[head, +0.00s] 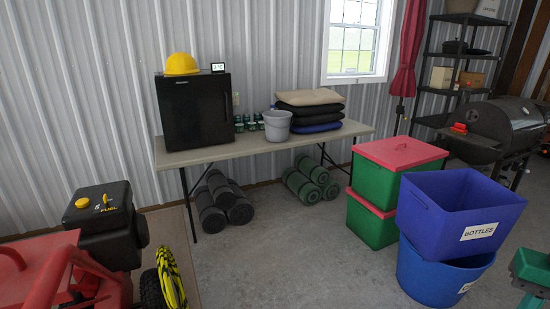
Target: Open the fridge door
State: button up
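A small black fridge (195,110) stands on the left end of a long folding table (260,145) against the metal wall. Its door appears shut. A yellow hard hat (181,64) and a small digital clock (218,67) sit on top of it. My gripper is not in view.
A grey bucket (277,126) and stacked cushions (309,110) share the table; rolled mats (222,198) lie beneath. Green bins with red lids (401,152) and blue bins (461,205) stand right. A red machine (95,285) fills the lower left. Bare floor (290,250) lies between.

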aim_at(196, 111)
jog(key=u, duration=0.05)
jog(key=i, duration=1.25)
jog(key=u, duration=0.35)
jog(key=i, duration=1.2)
jog(key=u, duration=0.4)
jog(key=i, duration=0.65)
jog(key=u, duration=0.1)
